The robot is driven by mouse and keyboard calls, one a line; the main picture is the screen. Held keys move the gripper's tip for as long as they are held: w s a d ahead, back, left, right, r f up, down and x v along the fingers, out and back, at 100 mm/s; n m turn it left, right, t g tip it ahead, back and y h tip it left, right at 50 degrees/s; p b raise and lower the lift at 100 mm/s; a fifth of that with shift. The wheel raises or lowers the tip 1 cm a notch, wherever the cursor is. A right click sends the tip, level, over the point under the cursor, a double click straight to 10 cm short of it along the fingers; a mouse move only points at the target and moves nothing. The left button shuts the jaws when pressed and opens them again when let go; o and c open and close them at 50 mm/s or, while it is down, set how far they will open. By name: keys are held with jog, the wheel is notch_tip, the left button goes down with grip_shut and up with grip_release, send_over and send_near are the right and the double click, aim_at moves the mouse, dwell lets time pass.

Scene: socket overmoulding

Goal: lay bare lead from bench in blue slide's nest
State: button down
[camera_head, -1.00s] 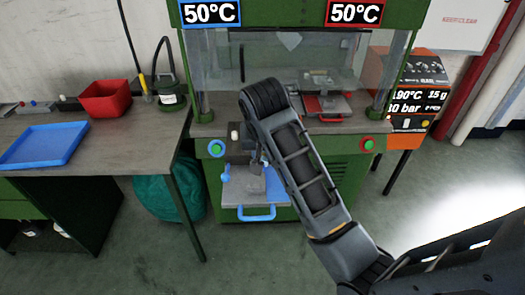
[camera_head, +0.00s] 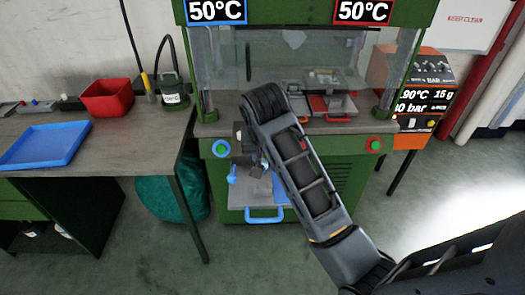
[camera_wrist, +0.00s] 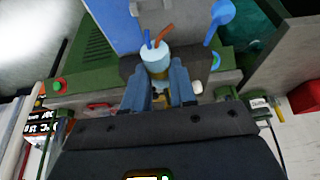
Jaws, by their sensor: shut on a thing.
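My gripper (camera_wrist: 158,92) is shut on the bare lead (camera_wrist: 156,60), a pale cylindrical end with a blue and an orange-brown wire sticking out. In the wrist view the wires point away from the fingers, toward the blue slide. In the head view my gripper (camera_head: 258,168) hangs over the back of the blue slide (camera_head: 245,197), a grey plate with a blue handle at its front. The lead is too small to make out there. I cannot make out the nest.
The press stands behind, with a red slide (camera_head: 330,118) inside at right. A bench (camera_head: 130,140) at left carries a blue tray (camera_head: 45,145), a red bin (camera_head: 107,97) and a dark canister (camera_head: 173,92). An orange machine (camera_head: 412,90) stands right. The floor in front is clear.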

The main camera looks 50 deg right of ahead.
aim_at(263, 163)
jog(key=shift+f+b, duration=1.25)
jog(key=shift+f, duration=2)
jog(key=c, duration=0.8)
grip_release()
jog(key=v, duration=0.7)
jog(key=shift+s+a+r, duration=0.1)
jog(key=shift+a+r, duration=0.05)
jog(key=shift+r, duration=0.2)
